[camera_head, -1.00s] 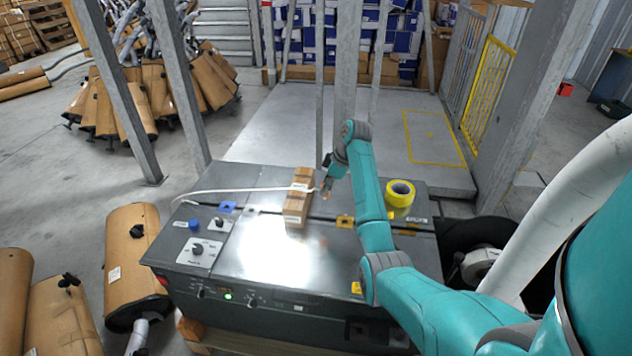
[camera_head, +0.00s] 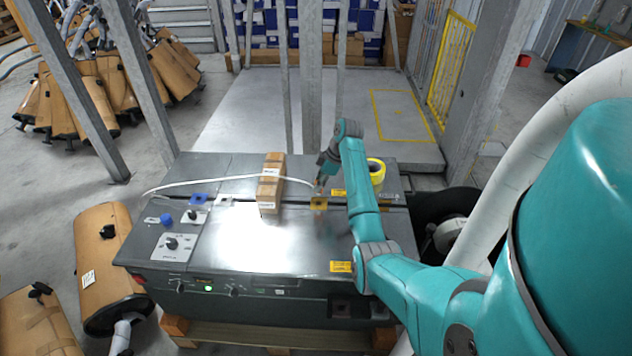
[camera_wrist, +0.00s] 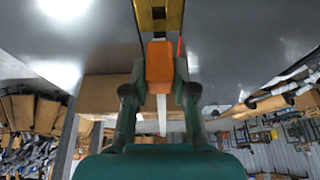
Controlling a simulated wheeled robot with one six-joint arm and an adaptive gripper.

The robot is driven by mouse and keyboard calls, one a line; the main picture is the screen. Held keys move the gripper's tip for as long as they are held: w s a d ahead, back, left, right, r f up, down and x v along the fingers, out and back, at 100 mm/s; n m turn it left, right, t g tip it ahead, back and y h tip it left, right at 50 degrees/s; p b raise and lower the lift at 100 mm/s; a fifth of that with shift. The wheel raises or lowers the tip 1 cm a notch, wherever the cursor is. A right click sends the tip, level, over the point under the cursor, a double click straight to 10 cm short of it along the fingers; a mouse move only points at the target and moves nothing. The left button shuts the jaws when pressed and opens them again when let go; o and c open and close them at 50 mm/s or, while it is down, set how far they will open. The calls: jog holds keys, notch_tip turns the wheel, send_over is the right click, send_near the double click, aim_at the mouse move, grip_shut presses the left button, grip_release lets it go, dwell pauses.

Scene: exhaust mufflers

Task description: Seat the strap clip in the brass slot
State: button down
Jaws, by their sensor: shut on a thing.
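The strap clip (camera_wrist: 159,66) is an orange block between the two fingers of my gripper (camera_wrist: 160,92) in the wrist view. My gripper (camera_head: 320,188) is shut on it, low over the grey machine top. The brass slot (camera_wrist: 158,14) lies just beyond the clip, nearly in line with it; its dark opening shows. I cannot tell whether clip and slot touch. In the head view the brass slot (camera_head: 318,204) is just below the fingertips, and the clip is too small to make out clearly. The white strap (camera_head: 215,181) runs from the left across the carton to my gripper.
The long brown carton (camera_head: 270,183) stands on the machine (camera_head: 250,240), left of my gripper. A yellow tape roll (camera_head: 376,175) is close on the right. A blue piece (camera_head: 198,199) and knobs lie on the left. Upright posts (camera_head: 308,90) stand behind.

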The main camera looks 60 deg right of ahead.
jog(key=shift+f, duration=0.15)
jog(key=shift+s+f, duration=0.1)
jog(key=shift+f, duration=2.15)
jog(key=shift+f, duration=0.35)
dwell(0.7)
jog(key=c, duration=0.9)
grip_release()
jog(key=shift+o, duration=0.2)
jog(key=v, duration=1.2)
jog(key=shift+f, duration=0.1)
